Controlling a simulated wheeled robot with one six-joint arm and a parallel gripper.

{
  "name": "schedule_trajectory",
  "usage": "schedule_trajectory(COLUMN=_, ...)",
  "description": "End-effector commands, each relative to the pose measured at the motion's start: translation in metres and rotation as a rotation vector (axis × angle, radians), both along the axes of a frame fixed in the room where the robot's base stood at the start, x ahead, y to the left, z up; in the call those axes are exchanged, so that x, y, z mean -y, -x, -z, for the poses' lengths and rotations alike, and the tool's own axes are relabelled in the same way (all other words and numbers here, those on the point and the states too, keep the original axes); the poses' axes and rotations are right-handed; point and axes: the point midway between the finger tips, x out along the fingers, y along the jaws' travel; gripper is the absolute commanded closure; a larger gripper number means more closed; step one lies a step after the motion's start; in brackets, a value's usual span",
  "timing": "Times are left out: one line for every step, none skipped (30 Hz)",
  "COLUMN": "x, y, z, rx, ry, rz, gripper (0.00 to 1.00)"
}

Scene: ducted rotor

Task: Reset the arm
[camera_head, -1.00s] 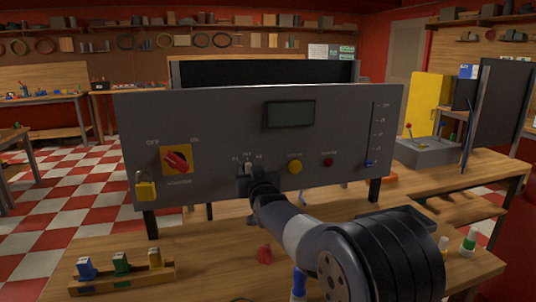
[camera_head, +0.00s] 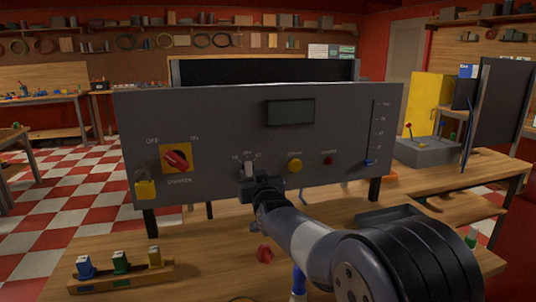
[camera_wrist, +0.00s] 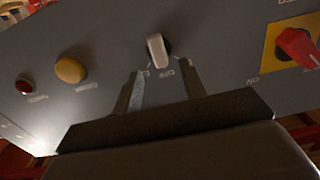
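My gripper (camera_head: 261,187) is in front of the lower middle of the grey control panel (camera_head: 220,115), just below the pale selector lever (camera_head: 249,170). In the wrist view my gripper (camera_wrist: 160,68) has its two fingers apart with nothing between them. The lever (camera_wrist: 158,50) is beyond the fingertips there, and the fingers look clear of it. My arm reaches in from the lower right of the head view.
The panel carries a red rotary switch (camera_head: 176,158) on a yellow plate, a yellow padlock (camera_head: 146,189), a yellow button (camera_head: 294,166), a red button (camera_head: 329,160) and a blue slider (camera_head: 369,162). A wooden block holder (camera_head: 150,280) and a red piece (camera_head: 264,254) are on the table.

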Motion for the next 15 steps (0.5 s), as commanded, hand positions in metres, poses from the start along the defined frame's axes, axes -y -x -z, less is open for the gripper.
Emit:
schedule_trajectory(x=0.002, y=0.009, z=0.000, rx=0.001, ry=0.000, rz=0.000, gripper=0.60)
schedule_trajectory(x=0.004, y=0.013, z=0.000, rx=0.000, ry=0.000, rz=0.000, gripper=0.60)
schedule_trajectory(x=0.005, y=0.020, z=0.000, rx=0.001, ry=0.000, rz=0.000, gripper=0.60)
schedule_trajectory(x=0.007, y=0.024, z=0.001, rx=0.000, ry=0.000, rz=0.000, gripper=0.60)
schedule_trajectory(x=0.008, y=0.029, z=0.000, rx=0.001, ry=0.000, rz=0.000, gripper=0.60)
schedule_trajectory(x=0.010, y=0.035, z=0.000, rx=0.001, ry=0.000, rz=0.000, gripper=0.60)
schedule_trajectory(x=0.011, y=0.040, z=0.000, rx=0.001, ry=0.000, rz=0.000, gripper=0.60)
schedule_trajectory(x=0.013, y=0.045, z=0.000, rx=0.001, ry=0.000, rz=0.000, gripper=0.60)
schedule_trajectory(x=0.014, y=0.051, z=0.000, rx=0.001, ry=0.000, rz=-0.001, gripper=0.60)
schedule_trajectory(x=0.016, y=0.056, z=0.000, rx=0.001, ry=0.000, rz=-0.001, gripper=0.60)
schedule_trajectory(x=0.017, y=0.060, z=0.001, rx=0.001, ry=0.000, rz=-0.001, gripper=0.60)
schedule_trajectory(x=0.018, y=0.062, z=0.001, rx=0.000, ry=0.000, rz=-0.001, gripper=0.60)
schedule_trajectory(x=0.015, y=0.053, z=0.001, rx=-0.002, ry=0.001, rz=0.000, gripper=0.60)
schedule_trajectory(x=0.014, y=0.048, z=0.000, rx=-0.002, ry=0.001, rz=0.000, gripper=0.60)
schedule_trajectory(x=0.012, y=0.041, z=0.001, rx=-0.002, ry=0.001, rz=0.000, gripper=0.60)
